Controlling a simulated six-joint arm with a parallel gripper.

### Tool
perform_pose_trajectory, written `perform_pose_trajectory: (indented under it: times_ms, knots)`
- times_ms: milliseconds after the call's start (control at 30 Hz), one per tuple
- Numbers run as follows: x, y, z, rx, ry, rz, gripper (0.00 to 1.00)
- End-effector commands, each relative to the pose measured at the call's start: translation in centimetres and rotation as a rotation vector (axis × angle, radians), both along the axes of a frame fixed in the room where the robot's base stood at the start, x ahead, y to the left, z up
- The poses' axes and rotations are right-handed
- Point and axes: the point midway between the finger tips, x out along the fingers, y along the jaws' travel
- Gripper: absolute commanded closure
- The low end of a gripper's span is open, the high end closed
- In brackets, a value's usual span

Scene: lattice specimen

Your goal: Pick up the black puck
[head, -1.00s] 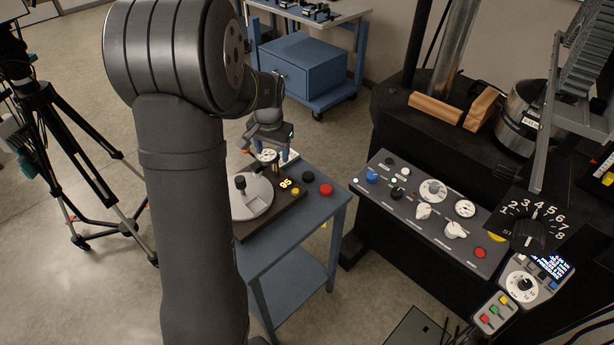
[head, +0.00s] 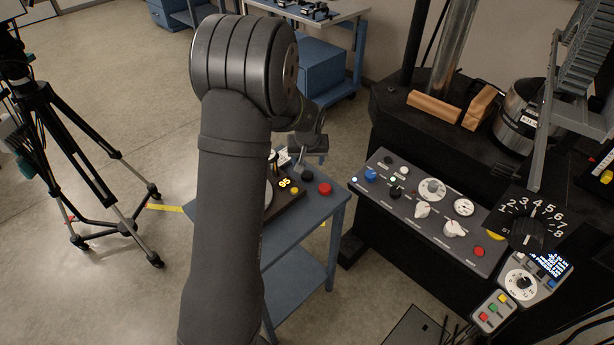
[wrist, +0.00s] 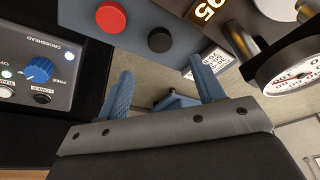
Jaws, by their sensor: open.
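The black puck (head: 307,175) lies on the blue cart top, beside the red puck (head: 325,188). In the wrist view the black puck (wrist: 160,40) shows beyond my fingertips, roughly centred between them, with the red puck (wrist: 111,17) to its upper left. My gripper (wrist: 160,65) is open with its two blue fingers apart and nothing between them. In the head view my gripper (head: 306,160) is above the back of the cart, close to the black puck and partly hidden by my own arm.
A dark instrument with a lit display (head: 285,183) and a yellow button (head: 294,190) sits left of the pucks; a round gauge (wrist: 292,62) shows at right in the wrist view. A control panel (head: 430,212) with knobs stands right of the cart (head: 312,215).

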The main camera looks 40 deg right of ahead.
Motion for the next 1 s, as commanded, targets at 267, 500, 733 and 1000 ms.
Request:
perform_pose_trajectory:
  times_ms: [267,500,733,1000]
  knots:
    - [0.7,-0.6,-3.0,0.0,0.0,0.0,0.39]
    - [1.1,-0.9,-5.2,0.003,0.002,0.0,0.39]
    - [1.7,-1.4,-7.8,0.0,0.001,0.0,0.39]
    - [1.8,-1.5,-8.1,-0.001,0.0,0.0,0.39]
